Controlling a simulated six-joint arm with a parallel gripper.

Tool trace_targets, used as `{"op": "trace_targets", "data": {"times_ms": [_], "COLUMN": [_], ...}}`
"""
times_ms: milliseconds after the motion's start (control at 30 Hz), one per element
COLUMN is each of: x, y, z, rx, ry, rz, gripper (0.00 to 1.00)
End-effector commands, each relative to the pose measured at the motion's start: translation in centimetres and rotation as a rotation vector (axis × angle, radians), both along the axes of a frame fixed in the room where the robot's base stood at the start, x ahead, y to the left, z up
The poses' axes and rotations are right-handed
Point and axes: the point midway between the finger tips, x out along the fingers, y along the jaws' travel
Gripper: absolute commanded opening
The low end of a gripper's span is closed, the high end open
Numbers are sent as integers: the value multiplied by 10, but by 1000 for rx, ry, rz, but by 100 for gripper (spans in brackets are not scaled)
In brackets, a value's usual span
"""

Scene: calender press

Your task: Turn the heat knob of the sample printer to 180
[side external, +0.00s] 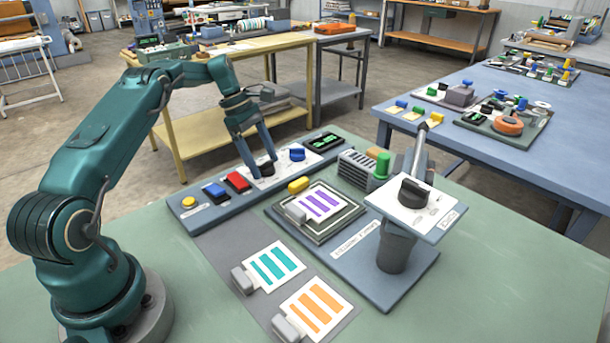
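The control strip (218,208) lies at the back of the green bench with a white plate on it. A black knob (265,171) sits on that plate, and a blue knob (297,154) sits to its right. Their dial marks are too small to read, so I cannot tell which is the heat knob. A dark display with green digits (325,142) is at the strip's right end; its value is unreadable. My gripper (262,167) points down at the black knob, its two fingers apart at the knob's sides. I cannot tell whether they touch it.
Left of the knobs are a red button (237,181), a blue switch (214,191) and a yellow button (189,202). A post with a tilted plate and another black knob (413,192) stands right. A purple-striped sample (322,204) lies on the dark press plate in front.

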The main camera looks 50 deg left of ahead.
Motion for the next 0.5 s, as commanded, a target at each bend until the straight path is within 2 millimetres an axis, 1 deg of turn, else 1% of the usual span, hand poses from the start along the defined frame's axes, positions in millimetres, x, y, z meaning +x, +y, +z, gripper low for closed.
{"op": "trace_targets", "data": {"times_ms": [300, 367, 500], "x": [0, 0, 0], "y": [0, 0, 1], "z": [2, 5, 22], "rx": [0, 0, 3], "ry": [2, 2, -2], "rz": [1, 1, 0], "gripper": [80, 80, 80]}}
